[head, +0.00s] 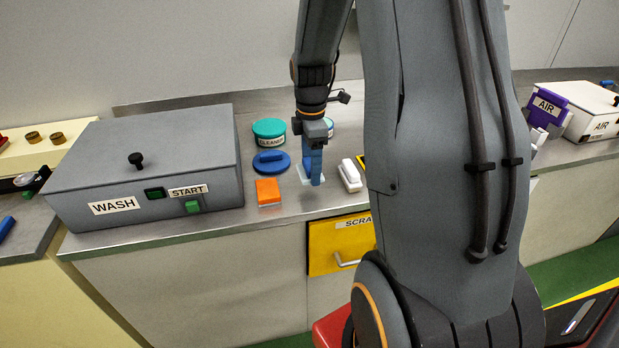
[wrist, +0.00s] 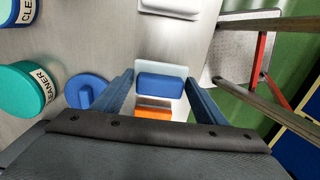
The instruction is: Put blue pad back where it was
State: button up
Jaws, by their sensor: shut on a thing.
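The blue pad, a blue grip block on a pale blue-white base, shows between my fingers in the wrist view (wrist: 160,85). In the head view its pale base (head: 303,176) shows beside the fingertips, and the rest is mostly hidden by the blue fingers. My gripper (head: 313,176) points down over the steel counter and is shut on this pad; it also frames the pad in the wrist view (wrist: 160,90). The pad is at or just above the counter; I cannot tell whether it touches. Its base looks about level.
A blue round disc with a handle (head: 271,162), an orange block (head: 268,192) and a teal cleaner tub (head: 269,132) are close on the left. A white pad (head: 350,175) is close on the right. The grey wash box (head: 150,165) stands farther left. A yellow scrap drawer (head: 340,243) is below.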

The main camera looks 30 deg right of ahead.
aim_at(311, 189)
jog(key=shift+f+p, duration=0.4)
jog(key=shift+f, duration=2.1)
jog(key=shift+f, duration=0.15)
jog(key=o, duration=1)
notch_tip(311, 189, up, 12)
jog(key=shift+r+b, duration=0.1)
jog(key=shift+b, duration=1)
jog(key=s+a+f+m, duration=0.2)
jog(key=s+a+m, duration=0.5)
jog(key=s+a+f+m, duration=0.2)
jog(key=s+a+m, duration=0.5)
jog(key=s+a, duration=0.1)
jog(key=shift+f+m+t, duration=0.25)
jog(key=shift+m+t, duration=0.05)
jog(key=shift+m, duration=0.1)
